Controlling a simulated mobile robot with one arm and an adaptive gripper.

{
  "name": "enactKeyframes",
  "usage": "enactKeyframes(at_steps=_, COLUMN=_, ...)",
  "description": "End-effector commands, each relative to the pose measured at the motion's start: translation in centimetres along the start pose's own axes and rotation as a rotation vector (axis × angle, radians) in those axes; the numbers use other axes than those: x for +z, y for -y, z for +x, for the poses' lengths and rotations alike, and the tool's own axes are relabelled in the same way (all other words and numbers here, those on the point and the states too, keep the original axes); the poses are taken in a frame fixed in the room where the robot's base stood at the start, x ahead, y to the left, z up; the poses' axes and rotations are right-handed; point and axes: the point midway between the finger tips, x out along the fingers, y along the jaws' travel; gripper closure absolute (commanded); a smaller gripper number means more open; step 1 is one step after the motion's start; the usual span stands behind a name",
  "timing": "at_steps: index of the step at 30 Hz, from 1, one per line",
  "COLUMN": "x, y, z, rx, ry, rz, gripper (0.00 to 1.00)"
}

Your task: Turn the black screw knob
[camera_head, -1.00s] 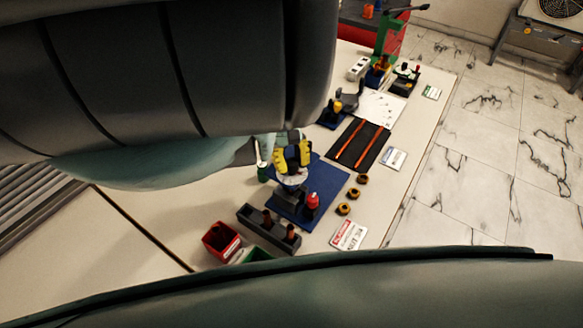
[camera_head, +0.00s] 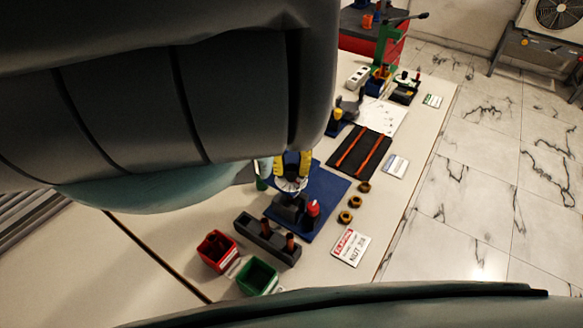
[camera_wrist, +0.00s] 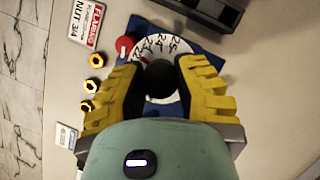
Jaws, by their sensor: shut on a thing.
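The black screw knob (camera_wrist: 160,78) shows in the wrist view between the two yellow fingers of my gripper (camera_wrist: 158,82). My gripper is shut on it, one finger on each side. A white dial (camera_wrist: 152,48) with printed numbers lies around and under the knob. In the head view my gripper (camera_head: 292,166) is over the dial (camera_head: 290,185) on the dark gauge rig, and the knob is hidden there by the fingers. A red knob (camera_head: 313,208) stands beside the dial; it also shows in the wrist view (camera_wrist: 124,46).
The rig stands on a blue mat (camera_head: 328,190). Nearby are a dark block (camera_head: 262,238) with brown pegs, a red bin (camera_head: 216,250), a green bin (camera_head: 257,277), several brass nuts (camera_head: 355,202) and a label card (camera_head: 349,247). A black mat (camera_head: 361,153) lies farther back.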

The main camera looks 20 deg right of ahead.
Motion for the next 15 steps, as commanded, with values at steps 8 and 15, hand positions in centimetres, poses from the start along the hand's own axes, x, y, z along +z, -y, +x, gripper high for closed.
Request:
enactKeyframes(at_steps=8, x=0.22, y=0.01, z=0.17, rx=-0.001, ry=0.009, rz=-0.001, gripper=1.0)
enactKeyframes(at_steps=15, x=0.12, y=0.01, z=0.09, rx=0.0, ry=0.005, rz=-0.001, gripper=0.45)
